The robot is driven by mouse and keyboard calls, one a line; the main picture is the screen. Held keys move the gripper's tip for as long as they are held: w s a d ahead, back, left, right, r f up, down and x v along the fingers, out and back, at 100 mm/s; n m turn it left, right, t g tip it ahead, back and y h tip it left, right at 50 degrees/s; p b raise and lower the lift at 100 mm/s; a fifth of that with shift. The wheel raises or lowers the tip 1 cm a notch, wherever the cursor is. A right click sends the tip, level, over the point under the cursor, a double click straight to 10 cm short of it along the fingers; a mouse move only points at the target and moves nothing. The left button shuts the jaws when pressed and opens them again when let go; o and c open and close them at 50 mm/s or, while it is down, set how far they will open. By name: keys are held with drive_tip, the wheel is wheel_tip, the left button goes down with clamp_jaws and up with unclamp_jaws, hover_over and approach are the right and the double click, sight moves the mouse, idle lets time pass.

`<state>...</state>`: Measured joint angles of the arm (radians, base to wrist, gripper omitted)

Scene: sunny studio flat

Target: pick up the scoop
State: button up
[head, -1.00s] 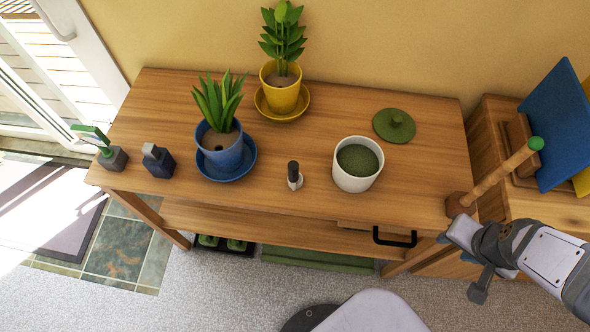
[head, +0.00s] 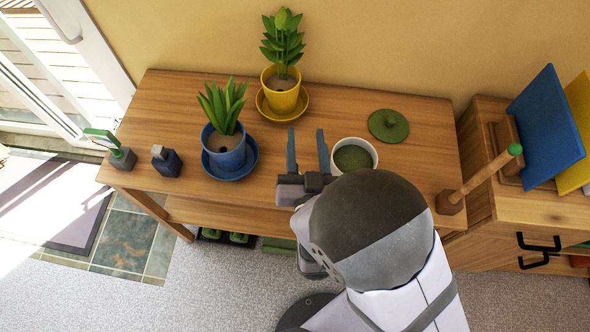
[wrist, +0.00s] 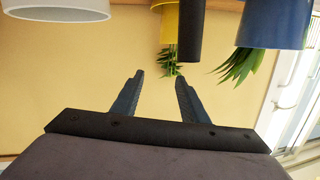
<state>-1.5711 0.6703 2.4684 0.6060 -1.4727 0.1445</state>
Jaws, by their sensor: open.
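The thing I take to be the scoop shows in the wrist view as an upright dark cylinder, its handle (wrist: 189,32); that picture is upside down. In the head view my arm and gripper hide it. My gripper (head: 306,132) is open and empty over the front of the table, fingers pointing toward the wall, between the blue pot and the white pot. In the wrist view the two fingers (wrist: 157,85) are spread, and the handle stands off toward the tabletop side, apart from them.
The white pot (head: 372,143) with green contents is close to the right finger. A blue pot (head: 226,152) and a yellow pot (head: 281,98) hold plants. A green lid (head: 388,126) lies behind. A wooden stick (head: 484,177) stands tilted at the right. Bare tabletop (head: 180,110) lies back left.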

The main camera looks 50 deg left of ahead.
drive_tip(key=shift+n+y, duration=0.5)
drive_tip(key=shift+n, duration=0.4)
drive_tip(key=s+f+b, duration=0.1)
drive_tip(key=f, duration=0.1)
drive_tip(key=s+d+f+b, duration=0.1)
drive_tip(key=s+f, duration=0.1)
drive_tip(key=f, duration=0.1)
drive_tip(key=s+d+f+b, duration=0.1)
drive_tip(key=s+f+b, duration=0.1)
drive_tip(key=f, duration=0.1)
drive_tip(key=shift+d, duration=0.1)
drive_tip(key=shift+w+a+r+p, duration=0.15)
drive_tip(key=shift+w+a+p, duration=0.15)
drive_tip(key=shift+a, duration=0.1)
drive_tip(key=shift+p+x, duration=0.5)
drive_tip(key=shift+x, duration=1.5)
drive_tip(key=shift+c, duration=0.6)
clamp_jaws()
